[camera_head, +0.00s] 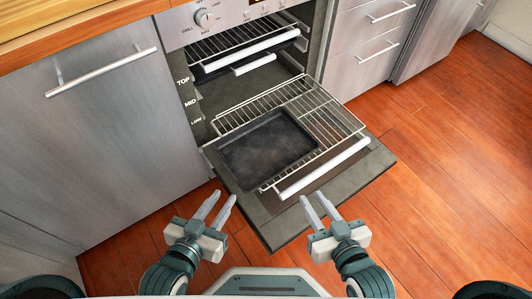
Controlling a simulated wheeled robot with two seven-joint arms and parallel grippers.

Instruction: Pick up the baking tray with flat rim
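The baking tray (268,150) is dark, rectangular and shallow with a rim. It lies on the left part of a pulled-out wire oven rack (335,128), above the open oven door. My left gripper (219,208) is in front of the door's left side, apart from the tray, with its fingers spread and nothing between them. My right gripper (318,208) is in front of the rack's white front bar, also apart from the tray, with its fingers spread and empty.
The oven door (360,178) is folded down under the rack. Another rack (240,57) with white bars sits higher inside the oven. Steel cabinets (90,135) stand to the left and drawers (365,45) to the right. The wooden floor (450,150) at the right is clear.

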